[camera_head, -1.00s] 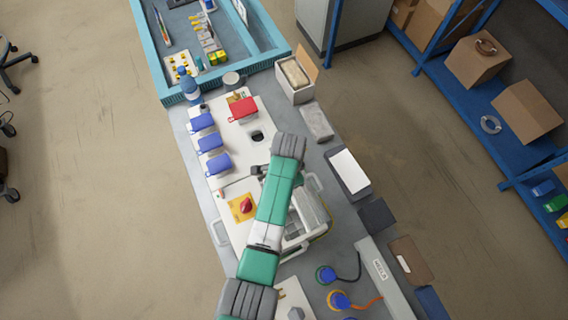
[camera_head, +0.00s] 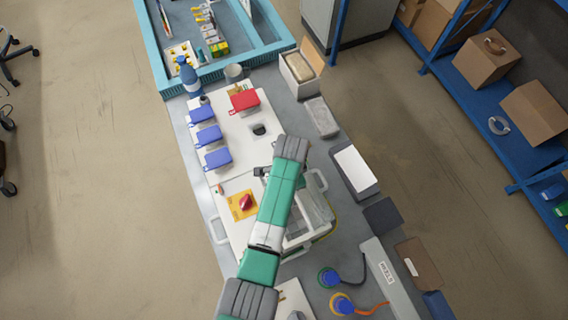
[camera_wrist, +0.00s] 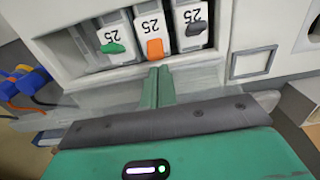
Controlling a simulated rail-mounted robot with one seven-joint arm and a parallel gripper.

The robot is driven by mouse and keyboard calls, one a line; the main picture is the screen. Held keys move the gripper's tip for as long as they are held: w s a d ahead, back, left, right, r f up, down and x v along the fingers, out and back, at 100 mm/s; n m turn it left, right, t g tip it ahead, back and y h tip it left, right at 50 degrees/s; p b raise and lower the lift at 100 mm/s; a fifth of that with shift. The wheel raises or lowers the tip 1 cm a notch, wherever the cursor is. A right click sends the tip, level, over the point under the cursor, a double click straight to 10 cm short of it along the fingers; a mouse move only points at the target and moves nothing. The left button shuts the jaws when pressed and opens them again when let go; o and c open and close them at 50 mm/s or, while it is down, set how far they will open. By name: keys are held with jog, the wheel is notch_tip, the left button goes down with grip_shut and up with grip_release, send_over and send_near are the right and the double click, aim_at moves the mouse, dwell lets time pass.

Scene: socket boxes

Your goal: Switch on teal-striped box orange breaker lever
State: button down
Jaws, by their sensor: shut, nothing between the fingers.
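In the wrist view a white box (camera_wrist: 80,55) fills the top, with a row of breakers marked "25" upside down. Its orange lever (camera_wrist: 154,48) sits between a green lever (camera_wrist: 113,47) and a black lever (camera_wrist: 196,28). My gripper (camera_wrist: 160,72) is shut and empty, its green fingers just below the orange lever in the picture. I cannot tell whether they touch it. No teal stripe is clear here. In the head view my arm covers part of a white-framed box (camera_head: 318,212) on the bench, and my fingers are hidden.
A red knob on a yellow plate (camera_head: 242,204) is left of my arm. Several blue covers (camera_head: 209,136) and a red cover (camera_head: 244,100) lie farther up the bench. Blue plugs with cables (camera_head: 328,278) are at lower right. A grey-white block (camera_head: 355,168) stands right of the arm.

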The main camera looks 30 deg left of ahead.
jog(key=shift+f+b, duration=0.45)
jog(key=shift+f, duration=0.45)
jog(key=shift+r, duration=0.1)
jog(key=shift+s+a+p, duration=0.2)
jog(key=shift+s+p, duration=0.1)
jog(key=shift+p, duration=0.2)
jog(key=shift+s+a+p, duration=0.3)
jog(key=shift+s+a, duration=0.05)
jog(key=shift+s, duration=0.1)
jog(key=r+p, duration=0.1)
jog(key=r, duration=0.1)
jog(key=r+p, duration=0.4)
jog(key=shift+w+d, duration=0.25)
jog(key=shift+w, duration=0.1)
jog(key=shift+f, duration=0.1)
